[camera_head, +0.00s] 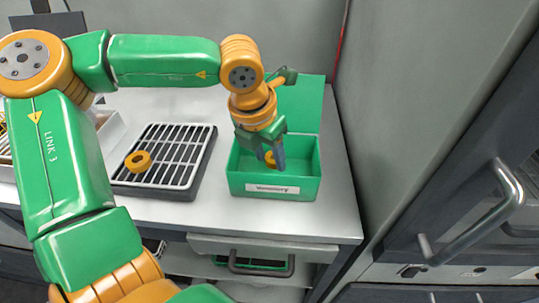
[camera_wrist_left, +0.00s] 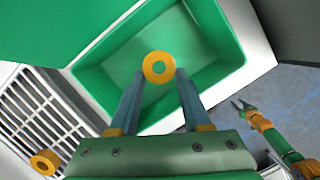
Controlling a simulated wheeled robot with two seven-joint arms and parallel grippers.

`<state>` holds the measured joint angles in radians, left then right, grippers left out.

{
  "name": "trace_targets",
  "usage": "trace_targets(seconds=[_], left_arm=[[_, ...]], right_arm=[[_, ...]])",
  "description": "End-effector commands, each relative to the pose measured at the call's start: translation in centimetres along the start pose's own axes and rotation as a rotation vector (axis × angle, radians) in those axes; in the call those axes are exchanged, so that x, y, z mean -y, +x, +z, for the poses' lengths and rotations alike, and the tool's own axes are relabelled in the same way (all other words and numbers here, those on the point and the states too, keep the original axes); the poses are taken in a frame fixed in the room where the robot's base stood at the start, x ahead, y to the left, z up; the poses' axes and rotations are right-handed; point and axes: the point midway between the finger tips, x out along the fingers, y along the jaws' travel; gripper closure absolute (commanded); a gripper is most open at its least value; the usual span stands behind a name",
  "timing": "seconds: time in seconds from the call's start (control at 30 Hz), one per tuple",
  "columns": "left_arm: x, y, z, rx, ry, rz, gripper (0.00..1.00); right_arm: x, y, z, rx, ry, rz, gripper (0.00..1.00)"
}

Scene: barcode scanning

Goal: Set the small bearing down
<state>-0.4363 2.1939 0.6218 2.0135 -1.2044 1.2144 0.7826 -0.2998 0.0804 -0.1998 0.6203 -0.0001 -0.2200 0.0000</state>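The small bearing (camera_wrist_left: 158,67), an orange ring, is between the fingertips of my left gripper (camera_wrist_left: 159,74). The fingers meet its opposite sides, with its hole facing the wrist camera. In the head view my left gripper (camera_head: 270,165) points down inside the green bin (camera_head: 275,187), and the small bearing (camera_head: 270,159) is partly hidden by a finger. Its height above the bin floor is hard to judge. My right gripper (camera_wrist_left: 240,104) shows small at the right of the left wrist view, its fingers apart and empty, away from the bin.
A larger orange ring (camera_head: 138,161) lies on the white slotted rack (camera_head: 180,140) left of the bin. A white box (camera_head: 110,128) stands further left. A grey wall rises right of the table. A drawer (camera_head: 262,252) is below the table edge.

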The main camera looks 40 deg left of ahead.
Motion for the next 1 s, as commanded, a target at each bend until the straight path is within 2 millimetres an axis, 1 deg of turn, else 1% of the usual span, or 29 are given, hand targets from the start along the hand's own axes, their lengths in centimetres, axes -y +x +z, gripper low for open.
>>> trace_targets(seconds=[0.03, 0.07, 0.1, 0.37, 0.47, 0.57, 0.6, 0.63, 0.83, 0.9, 1.0], left_arm=[[0.0, -0.1, 0.0, 0.000, 0.000, 0.000, 0.41], [0.0, -0.1, 0.0, 0.000, 0.000, 0.000, 0.33], [0.0, -0.1, 0.0, 0.000, 0.000, 0.000, 0.22], [0.0, -0.1, 0.0, 0.000, 0.000, 0.000, 0.22], [0.0, -0.7, 0.2, -0.001, -0.001, -0.001, 0.22], [0.0, -2.3, 0.6, -0.001, -0.001, -0.001, 0.22], [0.0, -2.7, 0.5, 0.005, -0.002, 0.002, 0.22], [0.0, -3.5, 0.6, 0.008, -0.001, 0.001, 0.22], [0.0, -9.4, 0.5, 0.007, -0.002, 0.002, 0.22], [0.0, -11.0, 0.5, 0.004, -0.001, 0.001, 0.22], [0.0, -12.5, 0.4, 0.001, 0.000, 0.001, 0.22]], right_arm=[[0.0, -0.1, 0.0, 0.000, 0.000, 0.000, 0.50], [0.0, -0.1, 0.0, 0.000, 0.000, 0.000, 0.50], [0.0, -0.1, 0.0, 0.000, 0.000, 0.000, 0.50], [0.0, -0.1, 0.0, 0.000, 0.000, 0.000, 0.50], [0.0, -0.9, -0.1, 0.000, 0.000, 0.000, 0.50], [-0.1, -2.8, -0.2, 0.000, 0.000, 0.000, 0.50], [-0.1, -2.0, -0.2, 0.000, 0.000, 0.000, 0.50], [-0.1, -1.9, -0.2, 0.000, 0.000, 0.000, 0.50], [0.0, -2.2, -0.2, 0.000, 0.000, 0.000, 0.50], [0.0, -2.3, -0.2, 0.000, 0.000, 0.000, 0.50], [0.0, -2.5, -0.2, 0.000, 0.000, 0.000, 0.50]])
